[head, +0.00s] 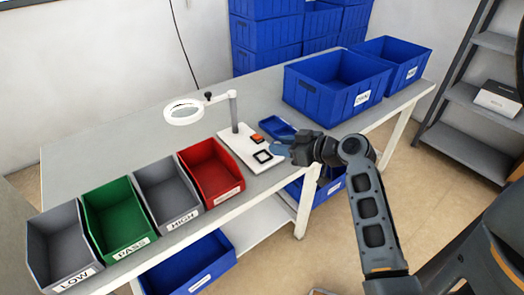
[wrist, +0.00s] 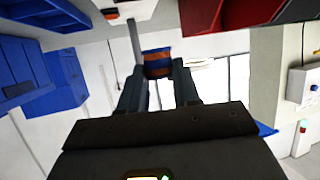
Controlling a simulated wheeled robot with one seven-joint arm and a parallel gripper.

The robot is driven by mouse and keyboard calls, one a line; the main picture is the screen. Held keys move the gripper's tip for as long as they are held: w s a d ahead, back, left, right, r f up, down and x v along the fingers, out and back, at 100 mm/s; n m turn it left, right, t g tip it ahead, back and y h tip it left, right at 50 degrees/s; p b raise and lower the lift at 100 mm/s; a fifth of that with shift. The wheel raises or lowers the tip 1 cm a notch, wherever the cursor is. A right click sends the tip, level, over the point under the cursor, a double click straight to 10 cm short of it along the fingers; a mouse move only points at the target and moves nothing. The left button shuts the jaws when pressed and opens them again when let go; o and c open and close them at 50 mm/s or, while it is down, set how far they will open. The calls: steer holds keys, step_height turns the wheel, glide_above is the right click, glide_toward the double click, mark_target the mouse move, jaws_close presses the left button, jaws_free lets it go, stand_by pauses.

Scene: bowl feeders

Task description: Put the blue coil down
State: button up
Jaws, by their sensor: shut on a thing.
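My gripper (head: 289,152) is over the workbench beside the white base plate (head: 236,146) of the magnifier stand. In the wrist view its two fingers (wrist: 157,74) are shut on the blue coil (wrist: 157,55), which has a blue rim and an orange-brown band. The coil is held at the fingertips. In the head view a small blue patch (head: 279,149) shows at the gripper's tip, just right of a black square outline (head: 263,156) on the plate. I cannot tell whether the coil touches anything below.
A red block (head: 257,139) sits on the plate. A small blue tray (head: 274,126) lies behind the gripper. Bins labelled LOW (head: 62,246), PASS (head: 118,216) and HIGH (head: 168,194) and a red bin (head: 212,172) line the front left. Large blue crates (head: 335,82) stand at right.

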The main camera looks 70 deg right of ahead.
glide_above(267, 159)
steer(key=f, duration=0.5)
steer(key=shift+w+d+p, duration=0.2)
steer(key=shift+d+p, duration=0.15)
steer(key=shift+p, duration=0.05)
steer(key=shift+f, duration=2.1)
steer(key=shift+f, duration=0.2)
steer(key=o, duration=1)
steer(key=shift+o, duration=0.2)
steer(key=shift+r, duration=0.1)
steer(key=shift+r, duration=0.1)
